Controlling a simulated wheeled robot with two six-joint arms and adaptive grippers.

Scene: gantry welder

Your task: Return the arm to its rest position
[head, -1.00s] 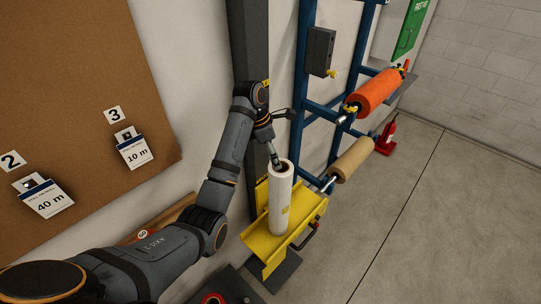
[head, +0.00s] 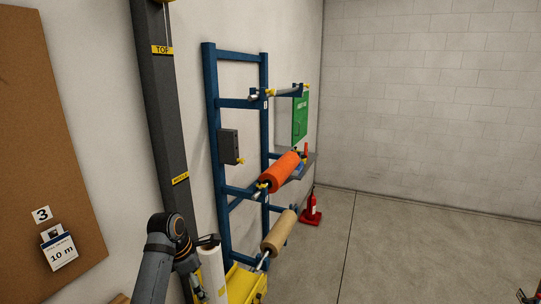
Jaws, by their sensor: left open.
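My left arm comes in at the bottom left, its elbow bent next to the dark column. My left gripper (head: 199,290) is low in the head view, close beside the white roll (head: 213,272), and is open. Its fingertips are partly hidden, so I cannot tell whether it touches the roll. The white roll stands upright by the yellow cradle (head: 245,284), its lower part cut off by the frame.
The dark column (head: 160,120) with yellow labels stands beside the arm. A blue rack (head: 211,110) on the wall holds an orange roll (head: 280,172) and a tan roll (head: 279,232). Floor (head: 400,240) at the right is mostly clear.

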